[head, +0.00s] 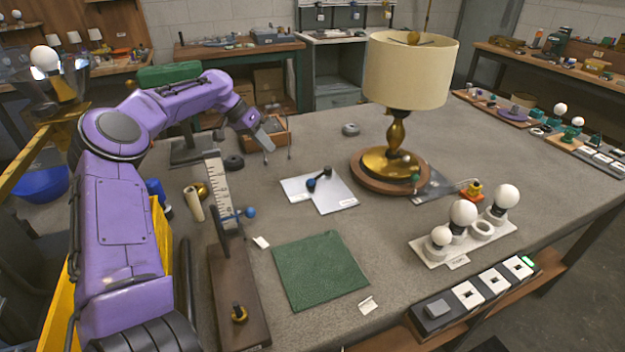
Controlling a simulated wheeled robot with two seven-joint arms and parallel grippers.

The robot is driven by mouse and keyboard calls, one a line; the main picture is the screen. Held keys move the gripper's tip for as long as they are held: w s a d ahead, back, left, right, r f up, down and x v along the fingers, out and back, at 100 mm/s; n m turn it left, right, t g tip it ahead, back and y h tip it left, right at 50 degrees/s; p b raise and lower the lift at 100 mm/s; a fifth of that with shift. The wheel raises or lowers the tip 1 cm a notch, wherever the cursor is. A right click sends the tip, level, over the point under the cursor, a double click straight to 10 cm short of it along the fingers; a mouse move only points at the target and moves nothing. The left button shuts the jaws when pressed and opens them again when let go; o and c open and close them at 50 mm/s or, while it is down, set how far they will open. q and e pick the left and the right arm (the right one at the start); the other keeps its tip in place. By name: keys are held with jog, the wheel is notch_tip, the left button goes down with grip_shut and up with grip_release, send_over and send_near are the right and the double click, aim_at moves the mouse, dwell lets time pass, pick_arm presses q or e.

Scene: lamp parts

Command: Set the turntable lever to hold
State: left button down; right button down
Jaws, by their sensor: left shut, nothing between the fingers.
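A brass lamp with a cream shade (411,70) stands upright on a round brown turntable (362,176) near the middle of the table. A small green knob (415,178) shows at the turntable's right front edge, beside a dark grey plate (436,186). A black lever with a round knob (318,179) sits on pale labelled plates (338,198) left of the turntable. I cannot read the labels or tell which setting either shows. My left gripper (268,145) is shut and empty, left of and behind the pale plates, apart from them. My right gripper is out of view.
A green mat (320,270) lies at the front. A white ruler stand (220,190) on a wooden base is at left. A white rack with bulbs (463,243) and a dark socket strip (470,295) are at right front. A grey ring (350,129) lies behind the lever.

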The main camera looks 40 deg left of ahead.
aim_at(319, 176)
pick_arm(q)
jog(key=shift+s, duration=0.15)
jog(key=x, duration=0.9)
jog(key=shift+f, duration=0.15)
jog(key=d, duration=0.2)
jog(key=w+d+f, duration=0.1)
jog(key=shift+d+p, duration=0.2)
jog(key=shift+p, duration=0.2)
jog(key=shift+d, duration=0.45)
jog(key=shift+f, duration=0.1)
